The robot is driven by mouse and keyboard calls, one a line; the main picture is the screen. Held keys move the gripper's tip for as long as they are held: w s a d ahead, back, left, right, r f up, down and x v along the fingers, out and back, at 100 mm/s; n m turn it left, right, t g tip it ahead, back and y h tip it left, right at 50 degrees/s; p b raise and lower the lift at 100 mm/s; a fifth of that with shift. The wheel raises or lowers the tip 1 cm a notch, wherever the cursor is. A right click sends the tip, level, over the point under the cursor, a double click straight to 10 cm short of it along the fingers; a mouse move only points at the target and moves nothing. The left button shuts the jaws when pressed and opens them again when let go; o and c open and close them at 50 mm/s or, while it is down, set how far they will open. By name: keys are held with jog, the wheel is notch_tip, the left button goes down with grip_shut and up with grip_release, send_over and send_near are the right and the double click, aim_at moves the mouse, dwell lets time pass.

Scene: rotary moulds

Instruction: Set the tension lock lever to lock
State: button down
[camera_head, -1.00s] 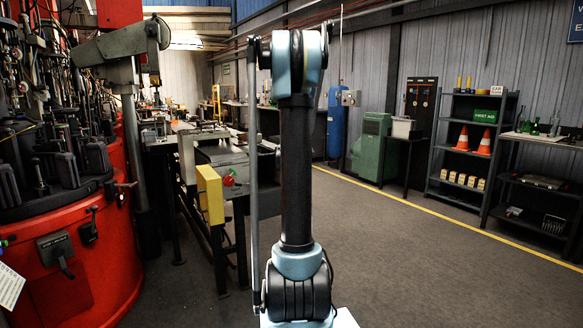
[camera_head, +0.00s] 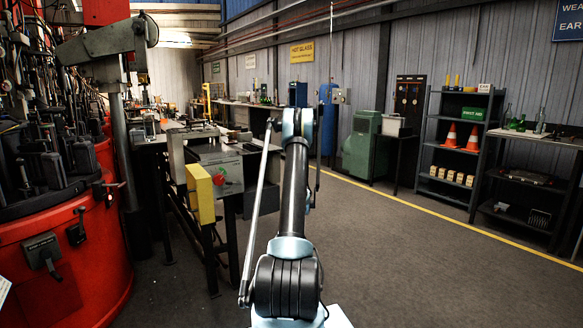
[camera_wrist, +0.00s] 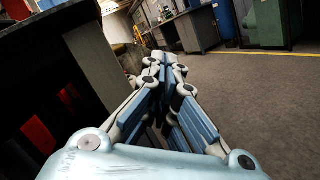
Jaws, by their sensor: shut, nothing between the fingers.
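A dark lever box (camera_head: 42,248) with a small lever hanging below it is mounted on the front of the red rotary machine (camera_head: 95,265) at the left in the head view. A second, smaller dark lever (camera_head: 77,228) sits to its right. The lettering is too small to read, so I cannot tell which is the tension lock lever. My gripper (camera_wrist: 167,62) is shut and empty in the wrist view, with its blue-padded fingers together. It touches no lever there. In the head view my arm stands in front, and the gripper itself cannot be made out.
A work table with a yellow box (camera_head: 200,194) stands between the machine and my arm. A grey post (camera_head: 122,150) rises beside the machine. A shelf (camera_head: 455,150) with cones is at the right. The floor (camera_head: 400,260) at the right is open.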

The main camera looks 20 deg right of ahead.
notch_tip(320, 180, down, 11)
jog(key=n+t+y, duration=0.1)
jog(key=n+y, duration=0.2)
jog(key=n, duration=0.3)
jog(key=shift+w+d, duration=0.15)
jog(key=shift+d, duration=0.2)
jog(key=shift+d, duration=0.1)
